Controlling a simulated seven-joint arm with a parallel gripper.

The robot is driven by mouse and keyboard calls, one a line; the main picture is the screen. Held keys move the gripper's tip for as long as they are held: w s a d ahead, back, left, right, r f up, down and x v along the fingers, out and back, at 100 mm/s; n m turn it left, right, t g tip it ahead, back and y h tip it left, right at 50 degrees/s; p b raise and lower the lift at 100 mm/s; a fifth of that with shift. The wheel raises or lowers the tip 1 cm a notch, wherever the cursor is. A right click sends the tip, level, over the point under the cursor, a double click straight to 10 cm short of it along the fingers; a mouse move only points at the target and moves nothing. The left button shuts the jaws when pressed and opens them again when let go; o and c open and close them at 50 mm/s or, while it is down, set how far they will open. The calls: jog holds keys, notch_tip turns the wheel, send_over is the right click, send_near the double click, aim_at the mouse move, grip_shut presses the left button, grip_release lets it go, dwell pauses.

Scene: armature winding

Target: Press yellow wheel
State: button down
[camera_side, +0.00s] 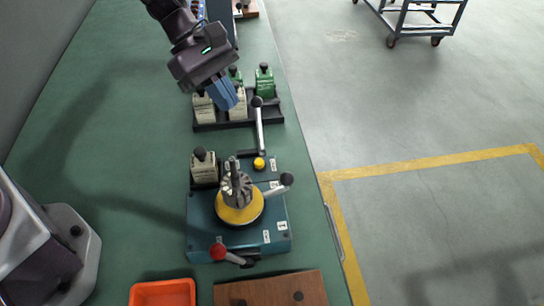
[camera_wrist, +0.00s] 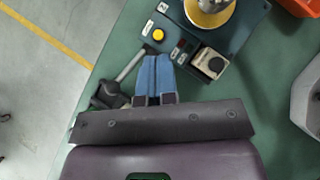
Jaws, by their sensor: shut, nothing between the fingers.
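A round yellow wheel (camera_side: 239,212) lies flat on the teal machine base (camera_side: 277,238), with a grey metal armature (camera_side: 236,185) upright at its centre. In the wrist view the wheel (camera_wrist: 208,18) is cut by the top edge. A small yellow button (camera_side: 259,163) sits on the far part of the base and also shows in the wrist view (camera_wrist: 158,34). My gripper (camera_side: 229,105), with blue fingers, is shut and empty. It is above the rack behind the machine, apart from wheel and button. In the wrist view its fingers (camera_wrist: 156,59) are together, below the button.
A black rack (camera_side: 238,124) holds beige and green blocks with black knobs. A beige block (camera_side: 204,168) stands beside the armature. A black-knobbed lever (camera_side: 261,130), a red-knobbed handle (camera_side: 218,251) and another black-knobbed handle (camera_side: 286,180) stick out. An orange bin (camera_side: 162,292) and brown board (camera_side: 270,290) lie in front.

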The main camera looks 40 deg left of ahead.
aim_at(287, 179)
dwell(0.3)
jog(key=x, duration=1)
jog(key=shift+d+f, duration=0.1)
jog(key=shift+f, duration=0.15)
jog(key=shift+s+d, duration=0.1)
jog(key=shift+d, duration=1.15)
jog(key=shift+d+f, duration=0.2)
jog(key=shift+d, duration=0.4)
jog(key=shift+s+d+m+g, duration=0.1)
jog(key=shift+d+m+g, duration=0.4)
jog(key=shift+m, duration=0.2)
jog(key=shift+s+d+m+g+y, duration=0.3)
jog(key=shift+d+m+g, duration=0.35)
jog(key=shift+m, duration=0.35)
jog(key=shift+s+d+m+g+y, duration=0.25)
jog(key=shift+d+m+g, duration=0.15)
jog(key=shift+m, duration=0.25)
jog(key=shift+s+d+m+g+y, duration=0.15)
jog(key=shift+d+m+g+y, duration=0.2)
jog(key=shift+m, duration=0.3)
jog(key=shift+s+d+m, duration=0.1)
jog(key=shift+d+m, duration=0.1)
jog(key=shift+m, duration=0.1)
